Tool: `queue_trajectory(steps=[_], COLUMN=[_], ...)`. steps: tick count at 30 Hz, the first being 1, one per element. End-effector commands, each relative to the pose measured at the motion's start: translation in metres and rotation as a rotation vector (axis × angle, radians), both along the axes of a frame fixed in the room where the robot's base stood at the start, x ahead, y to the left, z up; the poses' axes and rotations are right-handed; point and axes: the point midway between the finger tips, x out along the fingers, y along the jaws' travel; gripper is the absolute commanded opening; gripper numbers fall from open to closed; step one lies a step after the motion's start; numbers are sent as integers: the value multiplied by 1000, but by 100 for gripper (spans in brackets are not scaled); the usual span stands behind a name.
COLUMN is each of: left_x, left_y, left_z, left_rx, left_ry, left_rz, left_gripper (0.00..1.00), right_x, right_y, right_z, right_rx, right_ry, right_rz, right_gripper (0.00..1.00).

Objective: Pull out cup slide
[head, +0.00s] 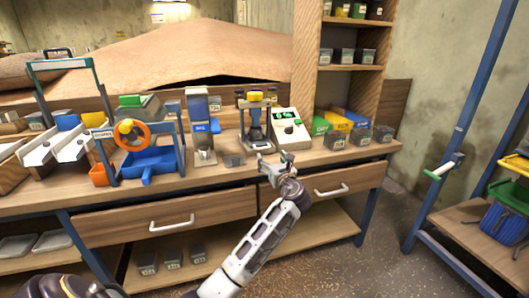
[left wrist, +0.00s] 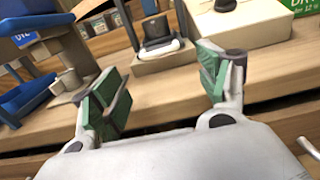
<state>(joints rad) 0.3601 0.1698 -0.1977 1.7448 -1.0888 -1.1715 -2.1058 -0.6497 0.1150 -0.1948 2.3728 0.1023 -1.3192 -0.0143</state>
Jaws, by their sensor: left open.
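I cannot tell for sure which part is the cup slide. A blue and white upright dispenser (head: 202,128) stands on the bench, with a small cup-like part (left wrist: 66,84) at its foot at the left of the left wrist view. To its right stands a device with a yellow top (head: 256,97) and a dark piece on its base (left wrist: 160,50). My left gripper (head: 272,162) is open and empty, in front of this device near the bench's front edge. Its green-padded fingers also show in the left wrist view (left wrist: 160,88), apart from everything. My right gripper is not in view.
A white box with green buttons (head: 287,124) stands right of the device. A blue machine with an orange wheel (head: 150,162) is at left. Drawers with white handles (head: 172,222) lie below the benchtop.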

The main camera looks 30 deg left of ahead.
Motion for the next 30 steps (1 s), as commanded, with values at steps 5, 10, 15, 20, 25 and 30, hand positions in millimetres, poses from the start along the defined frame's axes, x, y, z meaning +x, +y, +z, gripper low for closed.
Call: queue_trajectory(steps=[5,10,15,20,25,30], left_x=[16,30,43,54,59,61], left_y=[19,36,52,63,70,72], left_z=[-2,-1,-1,-1,-1,0], left_rx=[0,-1,-1,-1,-1,-1], left_ry=[0,-1,-2,-1,1,0], left_rz=[2,1,2,1,1,1], left_gripper=[75,75,75,75,75,75], right_x=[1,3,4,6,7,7], right_y=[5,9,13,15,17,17], right_z=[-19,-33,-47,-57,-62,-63], right_rx=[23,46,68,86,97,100], right_ry=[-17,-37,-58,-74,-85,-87], right_rz=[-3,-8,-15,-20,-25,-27], right_gripper=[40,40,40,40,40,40])
